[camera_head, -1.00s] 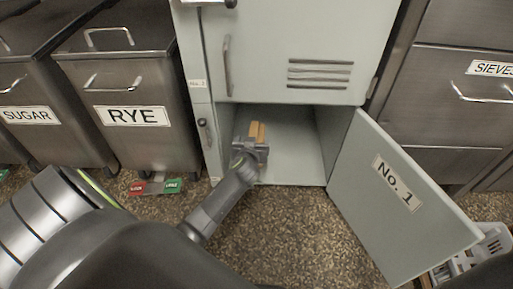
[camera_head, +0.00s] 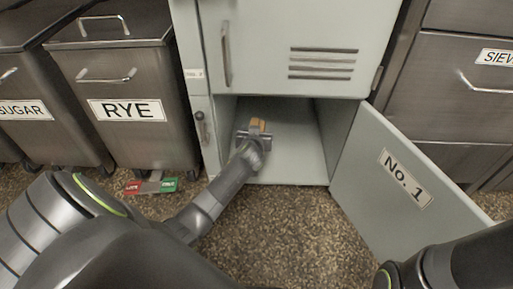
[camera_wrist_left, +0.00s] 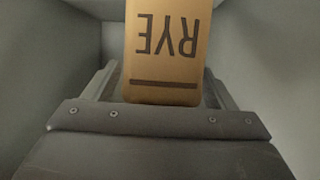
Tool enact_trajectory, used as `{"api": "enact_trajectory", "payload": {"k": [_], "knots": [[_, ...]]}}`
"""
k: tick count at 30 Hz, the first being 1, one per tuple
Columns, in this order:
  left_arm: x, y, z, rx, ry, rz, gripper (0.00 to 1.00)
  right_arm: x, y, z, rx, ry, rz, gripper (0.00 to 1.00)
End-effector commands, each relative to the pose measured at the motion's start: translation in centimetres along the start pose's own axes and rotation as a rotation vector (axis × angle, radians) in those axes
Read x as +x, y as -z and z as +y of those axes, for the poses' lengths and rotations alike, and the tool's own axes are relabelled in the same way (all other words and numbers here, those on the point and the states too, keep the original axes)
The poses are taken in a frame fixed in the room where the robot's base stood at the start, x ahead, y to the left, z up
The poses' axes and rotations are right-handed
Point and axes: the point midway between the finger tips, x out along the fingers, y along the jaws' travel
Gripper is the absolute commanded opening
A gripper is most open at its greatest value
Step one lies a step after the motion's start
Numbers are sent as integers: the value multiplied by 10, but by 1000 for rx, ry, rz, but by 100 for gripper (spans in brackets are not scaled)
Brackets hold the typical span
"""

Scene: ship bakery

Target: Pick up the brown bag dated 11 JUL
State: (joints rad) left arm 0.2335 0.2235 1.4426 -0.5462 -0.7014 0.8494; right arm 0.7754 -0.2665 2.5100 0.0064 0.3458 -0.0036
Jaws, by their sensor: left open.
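A brown bag (camera_head: 258,124) stands inside the open lower locker compartment, mostly hidden behind my left gripper in the head view. In the left wrist view the brown bag (camera_wrist_left: 165,50) shows the word RYE upside down and a dark stripe; no date is visible. My left gripper (camera_head: 255,130) reaches into the compartment. Its two fingers (camera_wrist_left: 163,88) are open, one on each side of the bag, and I cannot tell whether they touch it. My right arm shows at the lower right of the head view, but its gripper is outside the picture.
The locker door (camera_head: 395,190) marked No. 1 stands open at the right. A steel RYE bin (camera_head: 130,75) and a SUGAR bin (camera_head: 30,85) stand left. A red and green piece (camera_head: 150,186) lies on the floor. Steel drawers (camera_head: 455,90) are at the right.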

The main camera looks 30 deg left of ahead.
Motion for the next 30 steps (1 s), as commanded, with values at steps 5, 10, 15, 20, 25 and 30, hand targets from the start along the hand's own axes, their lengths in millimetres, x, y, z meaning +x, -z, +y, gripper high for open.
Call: {"api": "enact_trajectory", "payload": {"k": [5, 10, 15, 20, 25, 30], "knots": [[3, 0, 0, 0, 0, 0, 78, -1, 0, 0, 1, -3, -2, 36], [3, 1, 0, 0, 0, 0, 73, -1, 0, 0, 1, -3, -2, 36], [3, 0, 0, 0, 0, 0, 51, -1, 0, 0, 1, -3, -2, 36], [3, 0, 0, 0, 0, 0, 30, -1, 0, 0, 1, -3, -2, 36], [3, 0, 0, 0, 0, 0, 8, -1, 0, 0, 1, -3, -1, 36], [3, 0, 0, 0, 0, -1, 0, -1, 0, 0, 1, -3, -1, 36]]}}
